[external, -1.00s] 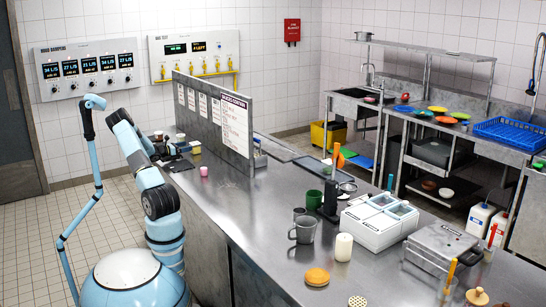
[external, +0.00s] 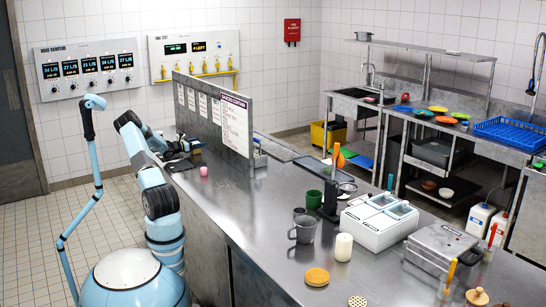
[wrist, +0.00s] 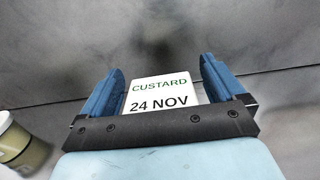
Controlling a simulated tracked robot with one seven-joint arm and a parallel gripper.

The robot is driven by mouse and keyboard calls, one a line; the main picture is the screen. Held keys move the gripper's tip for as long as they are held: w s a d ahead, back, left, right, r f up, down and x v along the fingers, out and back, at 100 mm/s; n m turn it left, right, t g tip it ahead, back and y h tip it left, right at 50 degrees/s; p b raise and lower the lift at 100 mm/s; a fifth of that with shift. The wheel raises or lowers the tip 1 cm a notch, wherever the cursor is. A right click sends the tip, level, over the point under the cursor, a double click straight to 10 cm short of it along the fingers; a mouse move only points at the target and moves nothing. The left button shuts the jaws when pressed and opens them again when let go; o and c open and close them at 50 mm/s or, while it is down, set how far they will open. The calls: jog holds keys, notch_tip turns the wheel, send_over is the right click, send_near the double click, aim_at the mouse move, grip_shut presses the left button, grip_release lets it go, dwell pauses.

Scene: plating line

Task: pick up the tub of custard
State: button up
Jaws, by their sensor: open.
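The tub of custard (wrist: 161,94) shows in the wrist view as a white face printed "CUSTARD 24 NOV". It sits between the two blue fingers of my gripper (wrist: 161,66), which stand apart on either side. Narrow gaps show beside the tub, and I cannot tell whether either finger touches it. In the external view my gripper (external: 187,146) is low over the far left end of the steel counter, by the upright panel. I cannot make out the custard tub there, as the gripper and its small size hide it.
Another tub (wrist: 22,145), white-topped with an olive side, stands at the left edge of the wrist view. A pink cup (external: 204,171) stands on the counter (external: 222,205) nearer the camera. The upright grey panel (external: 213,115) rises close to the right of my gripper.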

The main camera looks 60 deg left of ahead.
jog(key=c, duration=1.2)
